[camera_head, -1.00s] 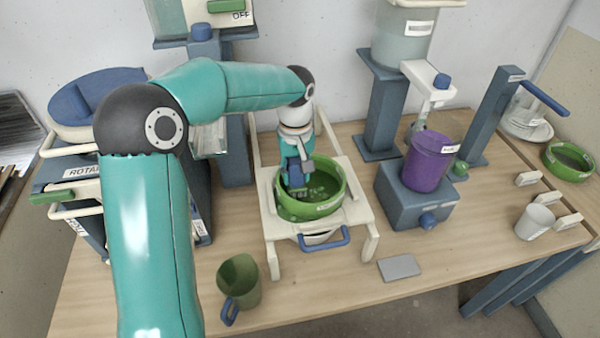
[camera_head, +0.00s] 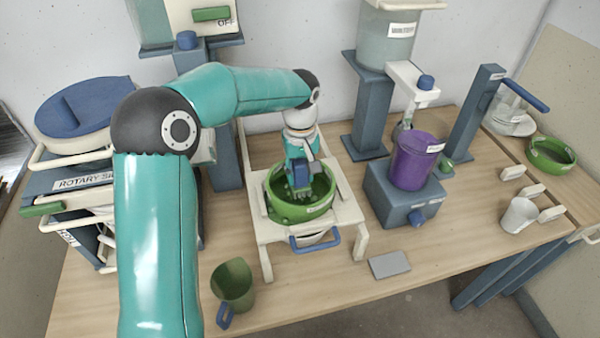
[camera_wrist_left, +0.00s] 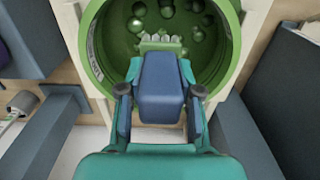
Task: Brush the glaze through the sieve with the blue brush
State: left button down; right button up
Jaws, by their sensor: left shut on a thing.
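The green sieve (camera_head: 325,204) sits on a cream stand (camera_head: 346,215) in the middle of the table. It also shows in the left wrist view (camera_wrist_left: 232,60), with several round blobs or holes on its inside. My left gripper (camera_head: 300,175) points down into the sieve. It is shut on the blue handle of the brush (camera_wrist_left: 160,88), seen between both fingers in the left wrist view. The brush's pale bristles (camera_wrist_left: 162,40) are over the sieve floor; whether they touch it I cannot tell. My right gripper is in neither view.
A purple bucket (camera_head: 412,162) stands on a blue-grey base (camera_head: 388,200) to the right. A green jug (camera_head: 232,282) stands at the front left. A grey slab (camera_head: 390,264) lies near the front edge. A white cup (camera_head: 519,215) stands at the right.

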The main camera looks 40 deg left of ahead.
pick_arm(q)
notch_tip(320, 180, up, 9)
jog(key=p, duration=0.7)
dwell(0.4)
